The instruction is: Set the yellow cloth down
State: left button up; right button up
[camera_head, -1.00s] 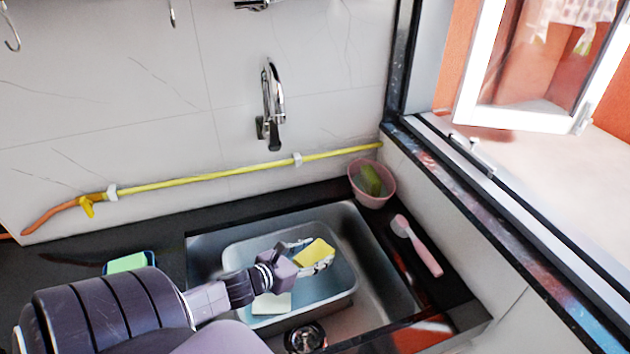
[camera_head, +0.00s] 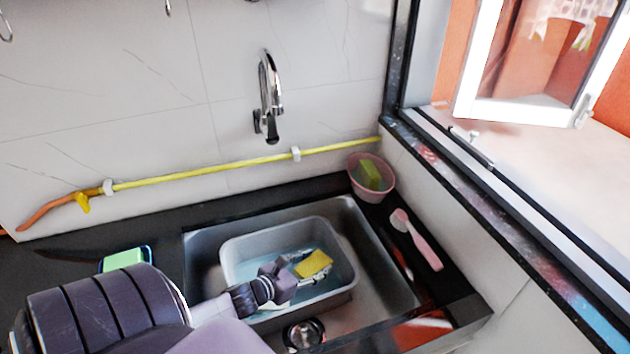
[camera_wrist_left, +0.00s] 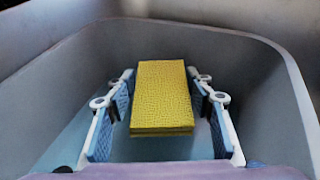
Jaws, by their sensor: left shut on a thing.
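The yellow cloth (camera_head: 313,264) shows as a small flat yellow block over the grey tub (camera_head: 232,262), inside the tub's outline. My left gripper (camera_head: 308,268) reaches over the tub from the left and is shut on the cloth. In the left wrist view the cloth (camera_wrist_left: 162,95) lies between the two blue-padded fingers of my gripper (camera_wrist_left: 160,115), with the tub's walls (camera_wrist_left: 262,75) around it. Whether the cloth touches the tub's floor is hidden. My right gripper is not in view.
The tub sits in the steel sink (camera_head: 375,275), below the faucet (camera_head: 268,95). A pink bowl (camera_head: 388,192) with a green sponge and a pink brush (camera_head: 425,245) are to the right. A green sponge (camera_head: 124,259) lies at the left. A yellow hose (camera_head: 230,166) runs along the wall.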

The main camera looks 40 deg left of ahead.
pick_arm(q)
jog(key=shift+f, duration=0.4)
jog(key=o, duration=1)
jog(key=shift+o, duration=0.2)
jog(key=shift+r+p, duration=0.3)
jog(key=shift+r, duration=0.35)
jog(key=p+v, duration=0.6)
jog(key=v, duration=0.5)
jog(key=shift+r, duration=0.2)
jog(key=shift+s, duration=0.4)
